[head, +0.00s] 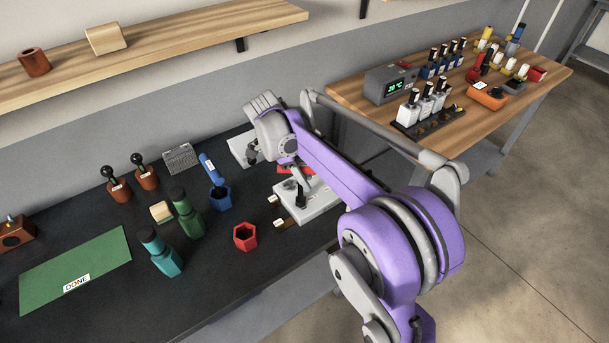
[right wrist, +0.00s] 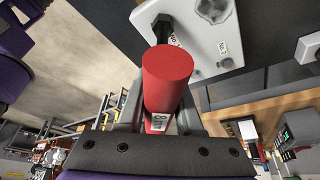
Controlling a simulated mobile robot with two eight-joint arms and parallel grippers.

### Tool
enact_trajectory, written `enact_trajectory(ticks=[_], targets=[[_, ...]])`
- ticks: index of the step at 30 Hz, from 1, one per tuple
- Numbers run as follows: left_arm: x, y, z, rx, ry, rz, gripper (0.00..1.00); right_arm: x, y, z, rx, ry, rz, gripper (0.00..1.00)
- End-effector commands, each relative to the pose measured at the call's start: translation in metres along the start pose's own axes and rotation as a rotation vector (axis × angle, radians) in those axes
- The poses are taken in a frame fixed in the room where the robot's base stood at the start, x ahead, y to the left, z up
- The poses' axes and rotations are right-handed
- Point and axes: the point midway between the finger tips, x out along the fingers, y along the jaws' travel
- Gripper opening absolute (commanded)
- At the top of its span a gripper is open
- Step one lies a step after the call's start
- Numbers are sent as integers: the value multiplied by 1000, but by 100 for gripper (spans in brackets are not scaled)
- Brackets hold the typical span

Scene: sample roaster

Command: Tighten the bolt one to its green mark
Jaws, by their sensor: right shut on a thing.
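My right gripper (right wrist: 160,108) is shut on a red cylindrical tool (right wrist: 167,75) with a white label. Beyond the tool, a black bolt-like part (right wrist: 163,22) stands on a pale plate (right wrist: 205,55). A label beside that part is partly hidden, so I cannot tell if it is bolt one, nor whether the tool touches it. No green mark is clear. In the head view, a pale plate (head: 322,203) with a black upright part (head: 300,198) lies below my right arm; the arm hides most of the gripper. My left gripper is not in view.
A crowded wooden table (head: 349,95) stands behind right.

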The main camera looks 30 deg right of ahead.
Motion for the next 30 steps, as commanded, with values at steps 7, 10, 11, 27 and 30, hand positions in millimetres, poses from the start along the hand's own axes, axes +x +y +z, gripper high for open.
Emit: enact_trajectory(ticks=[7,10,11,27,30], targets=[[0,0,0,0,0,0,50,0,3,0,363,0,152,0],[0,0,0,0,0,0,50,0,5,0,508,-1,214,0],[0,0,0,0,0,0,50,-1,6,1,512,0,214,0],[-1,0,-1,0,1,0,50,-1,4,0,391,-2,161,0],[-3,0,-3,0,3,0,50,-5,4,-1,391,-2,161,0]])
